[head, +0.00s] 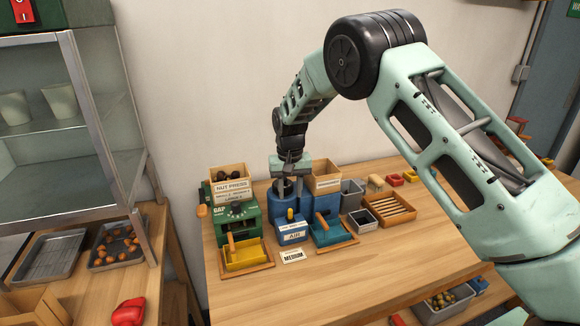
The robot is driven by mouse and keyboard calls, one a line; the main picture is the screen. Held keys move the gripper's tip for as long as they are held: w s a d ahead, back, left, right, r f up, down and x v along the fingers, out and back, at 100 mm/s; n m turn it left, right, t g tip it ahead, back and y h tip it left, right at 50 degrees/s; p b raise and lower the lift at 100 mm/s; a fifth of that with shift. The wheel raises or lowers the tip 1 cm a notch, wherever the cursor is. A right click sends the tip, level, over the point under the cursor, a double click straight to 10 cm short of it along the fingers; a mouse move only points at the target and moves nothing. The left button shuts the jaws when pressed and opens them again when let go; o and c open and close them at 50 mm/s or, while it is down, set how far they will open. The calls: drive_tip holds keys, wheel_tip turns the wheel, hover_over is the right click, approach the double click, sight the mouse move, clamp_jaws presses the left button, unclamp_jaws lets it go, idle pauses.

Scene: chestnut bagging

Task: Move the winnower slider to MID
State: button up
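A blue machine (310,207), which looks like the winnower, stands on the wooden table. A small blue box (291,236) with a white label, apparently reading "AIR", is at its front left. A small yellow knob (290,215) stands up just above that box; it may be the slider, but its setting is too small to read. My gripper (284,185) points down at the back left of the blue machine, behind the knob. Its fingers are small and dark, so I cannot tell whether they are open or whether they touch anything.
A green nut press (237,218) with a yellow tray (246,255) stands left of the winnower. A card (293,257) reading "MEDIUM" lies in front. A blue tray (333,232), a grey bin (363,221) and a slatted wooden tray (389,210) are at right. The table front is clear.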

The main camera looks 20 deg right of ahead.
wheel_tip(320, 180, up, 10)
drive_tip(key=b, duration=0.2)
drive_tip(key=shift+r, duration=0.25)
